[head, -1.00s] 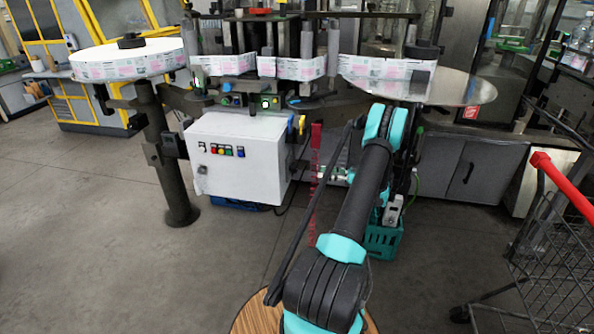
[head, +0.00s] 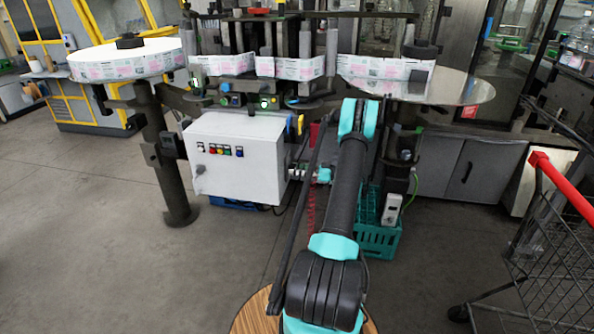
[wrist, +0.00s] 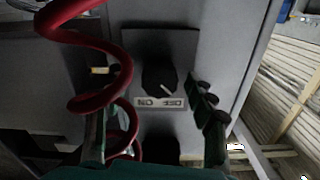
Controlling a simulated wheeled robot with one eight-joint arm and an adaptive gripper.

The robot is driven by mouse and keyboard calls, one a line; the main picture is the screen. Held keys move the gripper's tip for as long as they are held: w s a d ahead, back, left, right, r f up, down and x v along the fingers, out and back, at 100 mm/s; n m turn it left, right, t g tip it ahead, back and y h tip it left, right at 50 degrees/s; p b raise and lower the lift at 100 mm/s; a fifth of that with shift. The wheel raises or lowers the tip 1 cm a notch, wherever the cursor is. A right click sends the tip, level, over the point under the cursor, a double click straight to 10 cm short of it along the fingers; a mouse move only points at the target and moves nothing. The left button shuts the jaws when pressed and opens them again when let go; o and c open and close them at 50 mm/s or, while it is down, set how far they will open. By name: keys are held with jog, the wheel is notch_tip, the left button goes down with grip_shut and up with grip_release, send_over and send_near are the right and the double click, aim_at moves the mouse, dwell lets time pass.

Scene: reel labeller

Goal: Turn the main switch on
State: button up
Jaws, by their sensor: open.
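The main switch (wrist: 160,78) is a black rotary knob on a dark plate, on a grey panel face in the wrist view. A pale mark on the knob slants toward the lower right. A small light label (wrist: 160,102) sits below it, too small to read surely. My gripper (wrist: 157,122) is open, with one finger to the left and one to the right below the knob, apart from it. In the head view my gripper (head: 300,173) is beside the right side of the white control cabinet (head: 237,160). The switch is hidden there.
A red coiled cable (wrist: 105,60) loops across the left of the wrist view, close to the left finger. A teal crate (head: 378,240) stands on the floor right of the cabinet. A shopping cart (head: 555,230) stands at the right. The floor at front left is clear.

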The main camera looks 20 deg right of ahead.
jog(key=shift+c, duration=0.2)
jog(key=c, duration=1.1)
jog(key=shift+m, duration=0.4)
jog(key=m, duration=1.7)
